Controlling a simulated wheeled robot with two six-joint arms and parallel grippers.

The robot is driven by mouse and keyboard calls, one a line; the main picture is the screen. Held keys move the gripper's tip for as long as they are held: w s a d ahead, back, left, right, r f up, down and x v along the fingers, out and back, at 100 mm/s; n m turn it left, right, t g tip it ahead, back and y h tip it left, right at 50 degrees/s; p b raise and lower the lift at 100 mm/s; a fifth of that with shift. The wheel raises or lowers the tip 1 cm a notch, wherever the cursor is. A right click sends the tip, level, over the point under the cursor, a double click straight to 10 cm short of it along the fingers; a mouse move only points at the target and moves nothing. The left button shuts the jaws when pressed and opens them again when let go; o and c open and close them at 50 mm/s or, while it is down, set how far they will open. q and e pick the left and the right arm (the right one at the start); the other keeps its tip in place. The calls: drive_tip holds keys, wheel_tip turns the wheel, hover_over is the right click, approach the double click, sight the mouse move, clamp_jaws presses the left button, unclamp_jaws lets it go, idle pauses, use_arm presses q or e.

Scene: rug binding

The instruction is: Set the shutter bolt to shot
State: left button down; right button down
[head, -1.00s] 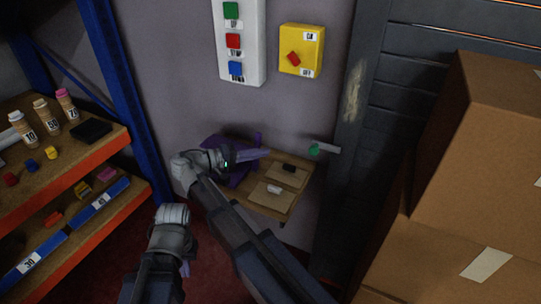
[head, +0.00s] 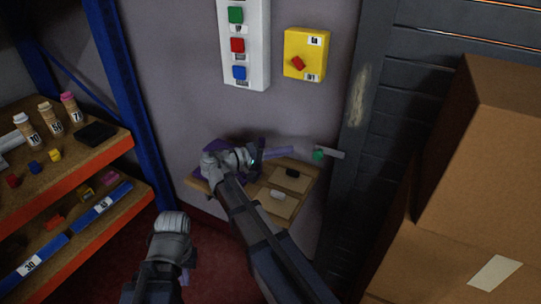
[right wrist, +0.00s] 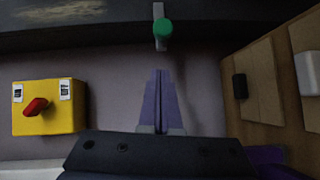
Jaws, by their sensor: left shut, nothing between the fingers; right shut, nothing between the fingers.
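The shutter bolt is a grey bar (head: 338,154) with a green knob (head: 319,155), set at the left edge of the dark shutter. It also shows in the right wrist view as a green knob (right wrist: 163,28) on a grey bar. My right gripper (head: 304,150) is shut and empty, its purple fingers pointing at the knob from the left. In the right wrist view its fingertips (right wrist: 160,72) line up with the knob, with a gap between. My left gripper (head: 186,277) hangs low at the left of my right arm, shut, its fingers mostly hidden.
A small wooden shelf (head: 303,193) with a black and a white piece lies below the right gripper. A yellow switch box (head: 295,42) and a white button panel (head: 259,60) are on the wall. Cardboard boxes (head: 490,150) stand right; shelving (head: 105,153) stands left.

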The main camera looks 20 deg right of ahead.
sight(316, 159)
use_arm(q)
drive_tip(key=shift+f+b, duration=0.3)
drive_tip(key=shift+f, duration=0.1)
use_arm(e)
drive_tip(key=shift+s+d+f, duration=0.15)
drive_tip(key=shift+s+d, duration=0.3)
drive_tip(key=shift+d, duration=0.35)
drive_tip(key=shift+s+d+f, duration=0.15)
drive_tip(key=shift+s+d, duration=0.25)
drive_tip(key=shift+d, duration=0.45)
drive_tip(key=shift+s+d+f, duration=0.15)
drive_tip(key=shift+s+d, duration=0.3)
drive_tip(key=shift+d, duration=0.35)
drive_tip(key=s+d, duration=0.1)
drive_tip(key=s, duration=0.1)
drive_tip(key=s+d, duration=0.1)
drive_tip(key=d, duration=0.1)
drive_tip(key=shift+s, duration=0.35)
drive_tip(key=shift+w+a, duration=0.1)
